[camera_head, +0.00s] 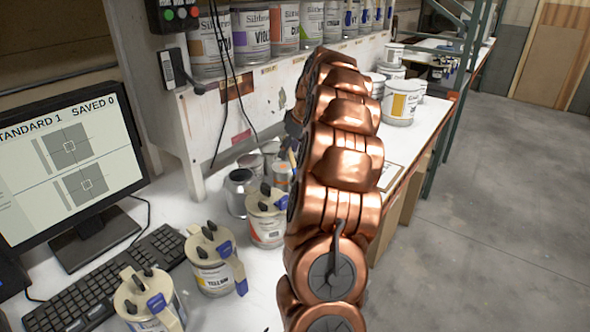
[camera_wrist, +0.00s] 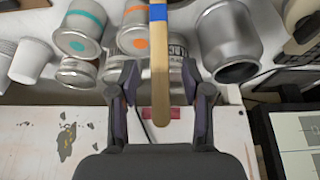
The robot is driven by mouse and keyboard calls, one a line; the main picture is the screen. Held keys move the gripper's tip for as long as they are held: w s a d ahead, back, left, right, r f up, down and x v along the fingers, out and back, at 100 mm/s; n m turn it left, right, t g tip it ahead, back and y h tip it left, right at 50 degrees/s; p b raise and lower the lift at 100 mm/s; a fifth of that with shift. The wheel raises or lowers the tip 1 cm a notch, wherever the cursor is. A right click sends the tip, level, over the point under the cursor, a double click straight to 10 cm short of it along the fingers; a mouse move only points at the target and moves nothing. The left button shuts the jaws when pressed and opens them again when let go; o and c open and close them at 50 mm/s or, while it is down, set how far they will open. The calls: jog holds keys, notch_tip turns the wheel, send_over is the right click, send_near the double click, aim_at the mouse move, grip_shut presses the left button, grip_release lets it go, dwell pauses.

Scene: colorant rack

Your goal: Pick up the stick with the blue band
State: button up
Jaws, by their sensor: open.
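The stick (camera_wrist: 160,75) is tan wood with a blue band (camera_wrist: 158,12) near the top edge of the wrist view. It runs upright in the picture, between the two dark fingers of my gripper (camera_wrist: 159,70). The fingers are apart, one on each side, with a visible gap to the stick. The stick's upper end runs out of the picture. In the head view my copper arm hides most of my gripper and the area around the stick.
Silver cans with teal (camera_wrist: 80,43) and orange (camera_wrist: 136,42) marks and an open metal pot (camera_wrist: 232,45) crowd around the stick. White paint cans (camera_head: 210,270) stand by the keyboard (camera_head: 105,272). A shelf of cans (camera_head: 250,35) rises behind. The floor at right is clear.

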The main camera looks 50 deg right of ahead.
grip_shut()
jog(key=shift+r, duration=0.15)
